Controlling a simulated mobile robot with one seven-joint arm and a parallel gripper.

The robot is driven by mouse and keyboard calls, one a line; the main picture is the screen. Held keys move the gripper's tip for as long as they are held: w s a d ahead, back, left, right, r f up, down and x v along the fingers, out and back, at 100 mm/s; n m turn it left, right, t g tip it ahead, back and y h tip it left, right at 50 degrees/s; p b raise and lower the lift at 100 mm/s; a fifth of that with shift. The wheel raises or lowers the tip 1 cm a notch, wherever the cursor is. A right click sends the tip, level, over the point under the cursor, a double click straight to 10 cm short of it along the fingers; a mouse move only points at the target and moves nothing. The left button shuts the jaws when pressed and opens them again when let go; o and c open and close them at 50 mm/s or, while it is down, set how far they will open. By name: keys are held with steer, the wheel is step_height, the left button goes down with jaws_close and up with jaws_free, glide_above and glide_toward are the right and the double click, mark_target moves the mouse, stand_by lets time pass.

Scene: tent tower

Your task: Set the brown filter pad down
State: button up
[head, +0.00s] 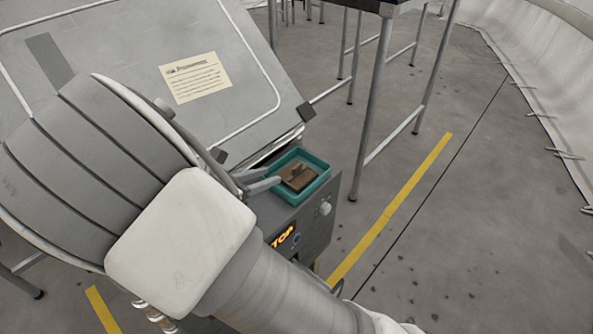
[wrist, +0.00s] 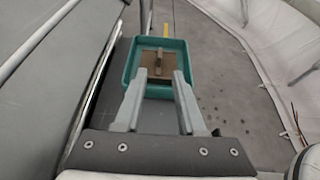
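The brown filter pad (head: 298,177) is a flat square with a thin raised ridge on top. It lies inside a teal tray (head: 320,184), and I cannot tell whether it rests fully on the tray's floor. In the wrist view the pad (wrist: 152,60) is just beyond my fingertips, and the tray (wrist: 128,66) surrounds it. My gripper (wrist: 159,74) has its two grey fingers apart, with a clear gap on each side of the ridge. In the head view my gripper (head: 272,182) reaches over the tray's left rim; my arm hides part of it.
The tray sits on a grey machine (head: 318,225) with a lit orange sign and a knob. A large sloped grey panel (head: 130,50) with a paper label (head: 195,78) rises at the left. A metal-legged table (head: 375,90) stands behind. Floor on the right is clear.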

steer(key=s+d+r+m+g+y, duration=0.2)
steer(key=s+d+r+m+g, duration=0.15)
steer(key=d+m, duration=0.35)
steer(key=s+d+r+m+g+y, duration=0.2)
steer(key=s+d+r+m+g, duration=0.15)
steer(key=d+m, duration=0.3)
steer(key=s+d+r+m+t+y, duration=0.1)
steer(key=s+d+r+m+y, duration=0.1)
steer(key=s+r+m, duration=0.3)
steer(key=s+d+r+m+t+y, duration=0.2)
steer(key=s+r+m, duration=0.3)
steer(key=s+m, duration=0.3)
steer(key=shift+s+d+y, duration=0.25)
steer(key=shift+d+y, duration=0.25)
steer(key=shift+y, duration=0.2)
steer(key=shift+r+m, duration=0.15)
steer(key=shift+m, duration=0.1)
